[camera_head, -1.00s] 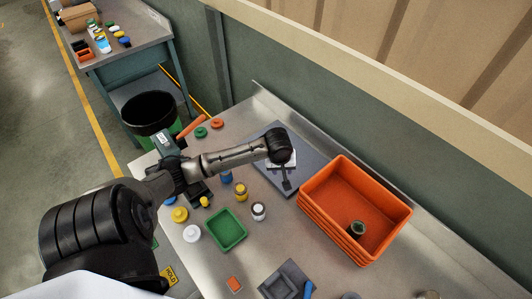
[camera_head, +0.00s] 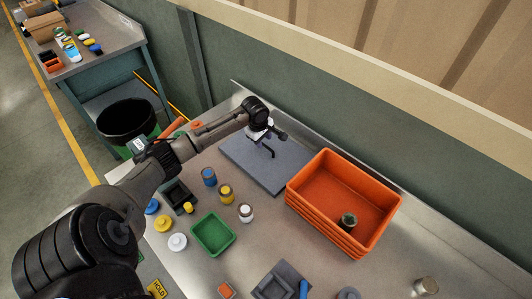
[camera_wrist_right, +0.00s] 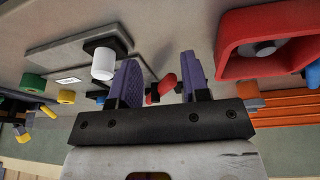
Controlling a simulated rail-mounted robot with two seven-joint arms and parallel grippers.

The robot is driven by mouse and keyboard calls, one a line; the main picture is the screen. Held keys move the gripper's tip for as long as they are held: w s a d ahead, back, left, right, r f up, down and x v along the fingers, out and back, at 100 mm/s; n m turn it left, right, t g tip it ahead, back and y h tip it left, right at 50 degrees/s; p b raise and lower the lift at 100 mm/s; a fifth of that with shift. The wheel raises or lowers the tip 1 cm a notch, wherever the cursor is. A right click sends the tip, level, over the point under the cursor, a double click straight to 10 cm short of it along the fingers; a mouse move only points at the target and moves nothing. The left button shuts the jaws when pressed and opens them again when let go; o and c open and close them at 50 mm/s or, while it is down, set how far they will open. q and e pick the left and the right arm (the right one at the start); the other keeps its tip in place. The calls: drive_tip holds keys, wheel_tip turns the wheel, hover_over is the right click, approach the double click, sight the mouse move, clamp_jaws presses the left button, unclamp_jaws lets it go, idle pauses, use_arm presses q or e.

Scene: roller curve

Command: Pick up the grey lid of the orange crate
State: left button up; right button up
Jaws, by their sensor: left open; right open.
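The orange crate (camera_head: 296,202) stands open on the bench in the head view. The flat grey lid (camera_head: 285,172) lies on the bench to its left, along the back wall. My left gripper (camera_head: 268,142) is open and empty over the far part of the lid; I cannot tell whether it touches it. My right gripper (camera_wrist_right: 160,88) shows only in its wrist view, its purple fingers apart. A small red object shows between those fingers, but I cannot tell whether it is within reach.
A dark jar (camera_head: 348,222) stands inside the crate. A green tray (camera_head: 213,250), a white-capped jar (camera_head: 246,213), a yellow jar (camera_head: 226,194) and a blue jar (camera_head: 209,177) stand in front of the lid. A dark bin (camera_head: 128,120) stands beyond the bench's left end.

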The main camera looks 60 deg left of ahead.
sight(264, 145)
use_arm(q)
drive_tip(key=shift+w+a+f+b, duration=0.1)
drive_tip(key=shift+w+f, duration=0.1)
drive_tip(key=shift+f, duration=0.75)
drive_tip(key=shift+w+a+f+b, duration=0.15)
drive_tip(key=shift+w+f, duration=0.1)
drive_tip(key=shift+f, duration=0.65)
drive_tip(key=shift+w+a+f+b, duration=0.1)
drive_tip(key=shift+w+f, duration=0.1)
drive_tip(key=shift+f, duration=0.75)
clamp_jaws()
